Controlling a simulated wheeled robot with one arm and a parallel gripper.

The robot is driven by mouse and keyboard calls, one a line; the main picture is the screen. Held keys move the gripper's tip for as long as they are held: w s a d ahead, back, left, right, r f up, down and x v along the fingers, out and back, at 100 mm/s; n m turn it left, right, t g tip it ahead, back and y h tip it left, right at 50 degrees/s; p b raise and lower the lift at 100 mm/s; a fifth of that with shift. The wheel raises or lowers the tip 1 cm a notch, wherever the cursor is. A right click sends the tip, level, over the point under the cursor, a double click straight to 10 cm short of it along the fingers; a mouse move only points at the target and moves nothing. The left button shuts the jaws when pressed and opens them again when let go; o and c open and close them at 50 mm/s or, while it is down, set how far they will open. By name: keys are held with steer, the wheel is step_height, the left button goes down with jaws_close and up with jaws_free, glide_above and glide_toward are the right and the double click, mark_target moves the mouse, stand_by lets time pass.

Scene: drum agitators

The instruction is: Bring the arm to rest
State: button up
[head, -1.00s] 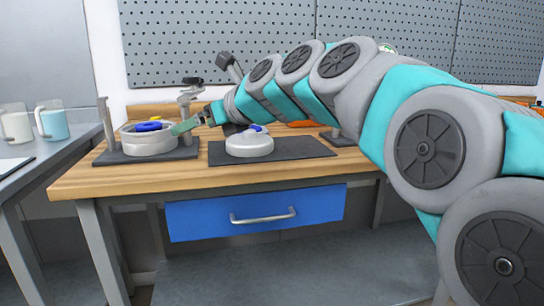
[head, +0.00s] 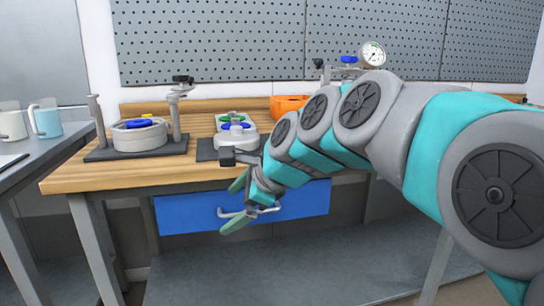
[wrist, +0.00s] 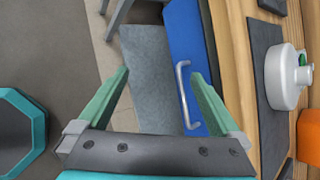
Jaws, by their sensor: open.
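My gripper (head: 237,203) is open and empty in the head view. It hangs in front of the blue drawer (head: 175,213), below the bench top's front edge. In the wrist view my gripper (wrist: 160,75) shows its two green fingers spread apart with nothing between them. The drawer's metal handle (wrist: 183,98) shows near the right finger there; I cannot tell if they touch. My arm reaches in from the right of the head view and bends down toward the drawer.
The wooden bench (head: 85,175) carries a grey drum (head: 140,137) on a dark base with posts, and a white round part (head: 228,142) on a dark mat. An orange object (head: 288,107) and a gauge (head: 372,54) stand behind. Mugs (head: 46,121) are on the left table.

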steer(key=s+d+f+n+g+h, duration=0.3)
steer(key=s+d+f+n, duration=0.5)
steer(key=s+d+f, duration=0.3)
steer(key=s+d+f+n+g+h, duration=0.4)
steer(key=s+d+f+n, duration=0.5)
steer(key=s, duration=0.9)
step_height(320, 180, down, 3)
steer(key=shift+s+d+r, duration=0.15)
steer(key=shift+s+d, duration=0.2)
steer(key=shift+d, duration=0.85)
